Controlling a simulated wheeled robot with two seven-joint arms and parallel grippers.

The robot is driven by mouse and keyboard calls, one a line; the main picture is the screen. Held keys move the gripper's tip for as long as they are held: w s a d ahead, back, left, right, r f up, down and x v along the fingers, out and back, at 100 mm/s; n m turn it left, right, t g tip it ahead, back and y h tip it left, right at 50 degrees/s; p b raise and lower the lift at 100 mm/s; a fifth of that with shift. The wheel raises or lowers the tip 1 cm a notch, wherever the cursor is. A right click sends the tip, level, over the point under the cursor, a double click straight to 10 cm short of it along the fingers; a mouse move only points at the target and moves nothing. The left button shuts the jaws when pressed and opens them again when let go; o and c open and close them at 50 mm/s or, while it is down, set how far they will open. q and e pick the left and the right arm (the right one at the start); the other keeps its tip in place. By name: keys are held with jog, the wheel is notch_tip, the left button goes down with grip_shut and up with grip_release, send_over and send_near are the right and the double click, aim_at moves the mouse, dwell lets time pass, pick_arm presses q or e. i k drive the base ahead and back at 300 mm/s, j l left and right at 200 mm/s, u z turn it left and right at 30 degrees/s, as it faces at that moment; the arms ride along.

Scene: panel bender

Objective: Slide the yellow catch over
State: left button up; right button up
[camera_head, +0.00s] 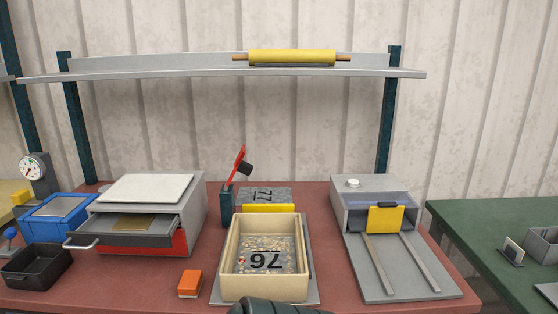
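A yellow plate (384,219) with a dark piece on its top edge stands upright at the front of the grey machine (372,190) on the right of the bench. Two rails (416,262) run forward from it on a grey base plate. A yellow bar (269,208) lies behind the beige tray, at the front edge of a grey panel marked 77 (263,194). I cannot tell for certain which yellow part is the catch. Neither gripper's fingers show. A dark rounded part, probably mine, shows at the bottom edge.
A beige tray (228,260) holds a speckled piece marked 76. An orange block (190,283), a drawer unit (180,207), a blue box (58,217) and a black bin (36,267) stand left. A shelf (150,73) with a yellow roller (292,57) hangs above.

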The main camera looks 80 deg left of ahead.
aim_at(22, 197)
jog(key=u, duration=4.3)
jog(key=i+j+z, duration=0.25)
jog(key=i+j, duration=0.15)
jog(key=i+j+z, duration=0.2)
jog(key=i+j, duration=0.25)
jog(key=i+j+z, duration=0.25)
jog(key=j, duration=0.3)
jog(key=i, duration=0.1)
